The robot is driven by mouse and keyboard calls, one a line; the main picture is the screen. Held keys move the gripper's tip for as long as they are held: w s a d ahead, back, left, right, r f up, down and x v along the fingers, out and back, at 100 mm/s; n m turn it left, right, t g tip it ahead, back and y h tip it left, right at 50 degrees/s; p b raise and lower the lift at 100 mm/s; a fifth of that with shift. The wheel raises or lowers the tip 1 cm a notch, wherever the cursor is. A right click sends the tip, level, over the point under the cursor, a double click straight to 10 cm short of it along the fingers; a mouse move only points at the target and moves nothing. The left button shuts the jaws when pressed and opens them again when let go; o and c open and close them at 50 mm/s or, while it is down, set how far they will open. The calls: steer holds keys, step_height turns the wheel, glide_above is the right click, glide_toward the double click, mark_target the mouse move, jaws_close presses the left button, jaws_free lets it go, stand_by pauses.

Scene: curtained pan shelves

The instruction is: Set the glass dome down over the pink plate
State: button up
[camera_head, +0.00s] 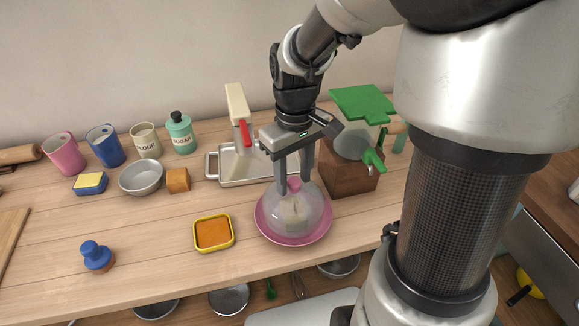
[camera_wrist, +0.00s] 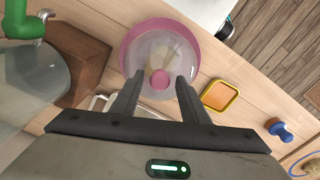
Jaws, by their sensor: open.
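The glass dome (camera_head: 306,216) stands over the pink plate (camera_head: 266,222) near the front edge of the counter. It is clear, with a pink knob, and pale food shows through it. The plate's pink rim shows around the dome, also in the wrist view (camera_wrist: 128,45). My gripper (camera_head: 295,188) points down at the knob. In the wrist view its two fingers (camera_wrist: 159,88) are open, one on each side of the pink knob (camera_wrist: 160,80). I cannot tell whether either finger touches the knob.
A yellow-rimmed orange dish (camera_head: 213,233) sits left of the plate. A metal tray (camera_head: 232,166) and a brown block (camera_head: 345,178) with green-topped items stand behind. A blue stamp-like object (camera_head: 96,255) is front left. The counter between it and the dish is clear.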

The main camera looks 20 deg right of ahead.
step_height(320, 180, up, 13)
steer(key=p, duration=0.2)
steer(key=s+r+m+t, duration=0.2)
steer(key=s+m+t, duration=0.2)
steer(key=s, duration=0.7)
steer(key=shift+s+r+t, duration=0.25)
steer(key=shift+s+t, duration=0.15)
steer(key=shift+t, duration=0.4)
steer(key=shift+r, duration=0.15)
step_height(320, 180, up, 3)
steer(key=p, duration=0.3)
